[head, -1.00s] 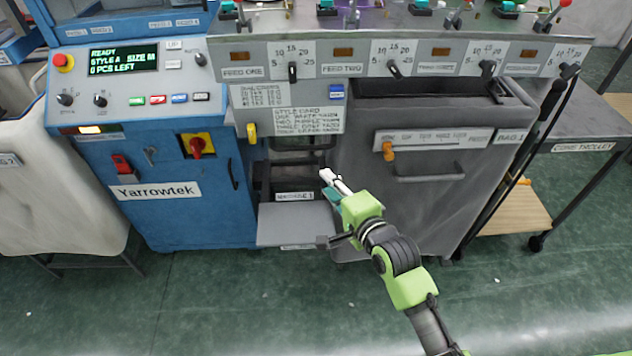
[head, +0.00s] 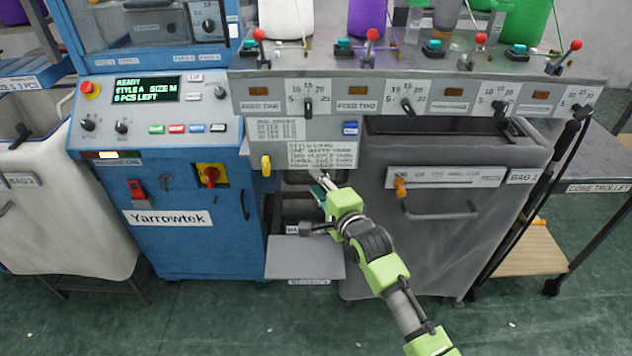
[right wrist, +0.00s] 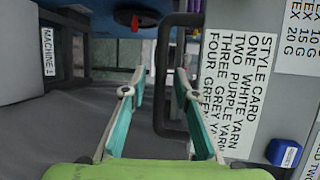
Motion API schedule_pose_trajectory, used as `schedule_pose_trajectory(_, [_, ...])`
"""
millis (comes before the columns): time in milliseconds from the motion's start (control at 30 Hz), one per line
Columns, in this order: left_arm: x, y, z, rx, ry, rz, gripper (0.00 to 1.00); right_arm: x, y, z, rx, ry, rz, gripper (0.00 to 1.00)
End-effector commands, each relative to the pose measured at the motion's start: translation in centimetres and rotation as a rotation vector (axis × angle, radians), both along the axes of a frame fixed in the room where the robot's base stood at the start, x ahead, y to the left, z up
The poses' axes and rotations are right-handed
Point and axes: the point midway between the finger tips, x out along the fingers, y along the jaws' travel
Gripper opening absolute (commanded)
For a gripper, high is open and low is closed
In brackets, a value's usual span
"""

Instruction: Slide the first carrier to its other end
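My right gripper (head: 323,183) is in front of the machine, just below the style card (head: 305,157). In the right wrist view its two teal fingers (right wrist: 158,88) are apart. A dark bar (right wrist: 168,95) shows between them, apparently beyond the fingertips. No part marked as the first carrier can be read. Along the top shelf stand several red-ball levers, the leftmost one (head: 260,36) above FEED ONE, with teal blocks (head: 345,45) beside them. A yellow knob (head: 266,166) sits left of the style card. My left gripper is out of view.
The blue Yarrowtek cabinet (head: 165,245) with a lit display stands left. A grey bin (head: 450,240) with an orange slider (head: 401,187) stands right. A grey tray (head: 300,262) juts out below my gripper. A cone trolley (head: 600,165) is far right.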

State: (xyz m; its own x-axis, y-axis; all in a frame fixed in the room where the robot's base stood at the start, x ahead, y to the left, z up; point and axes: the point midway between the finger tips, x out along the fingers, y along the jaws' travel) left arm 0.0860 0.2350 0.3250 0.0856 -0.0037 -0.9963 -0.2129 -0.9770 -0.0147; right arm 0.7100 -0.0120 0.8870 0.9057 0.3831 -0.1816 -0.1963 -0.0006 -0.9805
Motion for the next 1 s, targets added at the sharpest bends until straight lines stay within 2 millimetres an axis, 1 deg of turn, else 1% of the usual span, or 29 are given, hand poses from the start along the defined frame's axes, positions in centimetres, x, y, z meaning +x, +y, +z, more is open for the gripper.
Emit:
schedule_pose_trajectory(33, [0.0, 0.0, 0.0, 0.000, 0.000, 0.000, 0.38, 0.4, 0.2, 0.0, 0.000, -0.001, 0.000, 0.28])
schedule_pose_trajectory(167, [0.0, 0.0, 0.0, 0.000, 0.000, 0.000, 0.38, 1.0, 0.4, -0.2, 0.001, 0.000, 0.000, 0.28])
schedule_pose_trajectory(467, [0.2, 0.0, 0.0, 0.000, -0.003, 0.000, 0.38, 1.1, 0.5, -0.2, 0.000, -0.001, 0.000, 0.28])
schedule_pose_trajectory(567, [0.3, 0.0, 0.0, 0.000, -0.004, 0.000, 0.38, 1.1, 0.5, -0.2, 0.000, -0.001, 0.000, 0.04])
schedule_pose_trajectory(600, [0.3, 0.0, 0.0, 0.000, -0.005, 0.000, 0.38, 1.1, 0.5, -0.2, 0.000, -0.001, 0.000, 0.00])
schedule_pose_trajectory(867, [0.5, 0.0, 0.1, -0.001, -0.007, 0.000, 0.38, 1.2, 0.3, 0.0, 0.000, -0.001, 0.000, 0.00])
schedule_pose_trajectory(1000, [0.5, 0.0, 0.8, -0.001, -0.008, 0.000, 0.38, 1.5, -0.2, 1.0, -0.001, -0.004, -0.002, 0.00])
